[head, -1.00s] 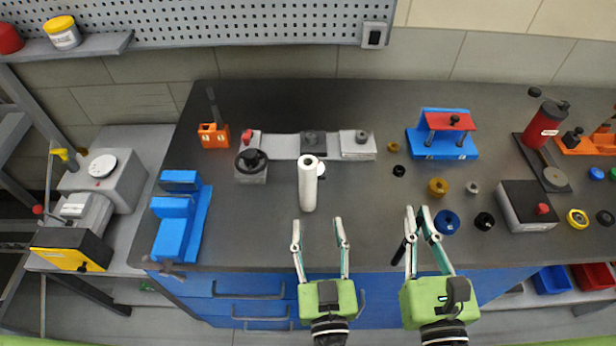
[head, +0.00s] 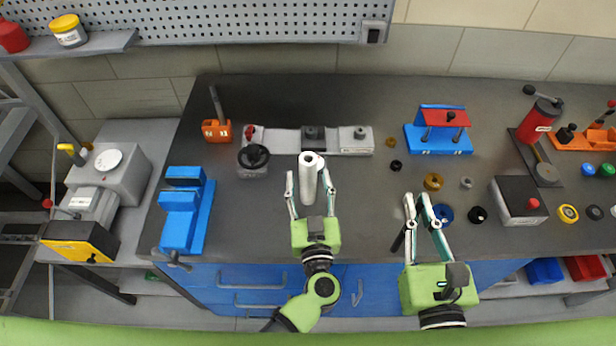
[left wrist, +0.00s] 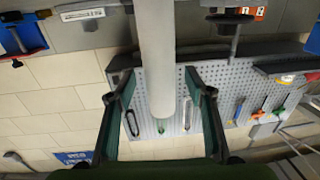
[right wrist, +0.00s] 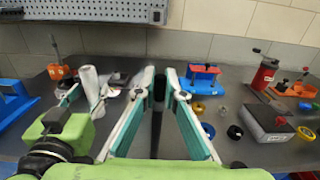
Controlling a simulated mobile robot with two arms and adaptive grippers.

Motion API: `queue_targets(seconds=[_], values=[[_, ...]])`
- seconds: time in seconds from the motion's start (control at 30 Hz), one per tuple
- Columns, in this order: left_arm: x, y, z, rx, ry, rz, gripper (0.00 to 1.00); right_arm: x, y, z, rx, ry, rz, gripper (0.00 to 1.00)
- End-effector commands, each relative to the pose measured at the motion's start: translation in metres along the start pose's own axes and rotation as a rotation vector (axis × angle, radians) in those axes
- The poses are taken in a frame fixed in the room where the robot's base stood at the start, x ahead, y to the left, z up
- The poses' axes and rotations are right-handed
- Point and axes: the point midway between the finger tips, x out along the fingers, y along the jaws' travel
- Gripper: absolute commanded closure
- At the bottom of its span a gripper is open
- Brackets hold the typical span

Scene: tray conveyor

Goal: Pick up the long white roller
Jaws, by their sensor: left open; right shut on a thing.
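The long white roller (head: 309,183) stands upright on the dark bench in the head view. My left gripper (head: 308,180) is open, with one finger on each side of the roller. In the left wrist view the roller (left wrist: 157,60) runs down between the spread fingers (left wrist: 158,95), with gaps visible on both sides. The roller (right wrist: 92,88) also shows at the left in the right wrist view. My right gripper (head: 417,200) is shut on a thin black rod (right wrist: 157,130), held between its fingers to the right of the roller.
A grey rail fixture (head: 278,141) with a black knob (head: 254,156) lies behind the roller. A blue stepped block (head: 182,215) is at the left. A blue and red press (head: 438,135) and several small rings stand at the right. The bench between roller and blue block is clear.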

Motion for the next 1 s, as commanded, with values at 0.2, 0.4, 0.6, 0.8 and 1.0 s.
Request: queue_targets(seconds=[0.2,0.4,0.6,0.8,1.0], values=[[0.0,0.0,0.001,0.0,-0.001,0.0,0.57,0.0,0.0,0.0,0.0,-0.001,0.0,1.0],[0.0,0.0,0.0,0.0,0.0,0.0,1.0,0.0,0.0,0.0,0.0,-0.001,0.0,1.0],[0.0,0.0,-0.001,0.0,0.002,0.0,1.0,0.0,0.0,0.001,0.0,-0.001,0.0,1.0],[0.0,0.0,-0.005,0.0,0.002,-0.001,1.0,0.0,0.0,0.005,0.0,-0.002,0.0,1.0],[0.0,0.0,-0.021,0.0,0.002,-0.001,1.0,0.0,0.0,0.023,0.0,-0.002,0.0,1.0]])
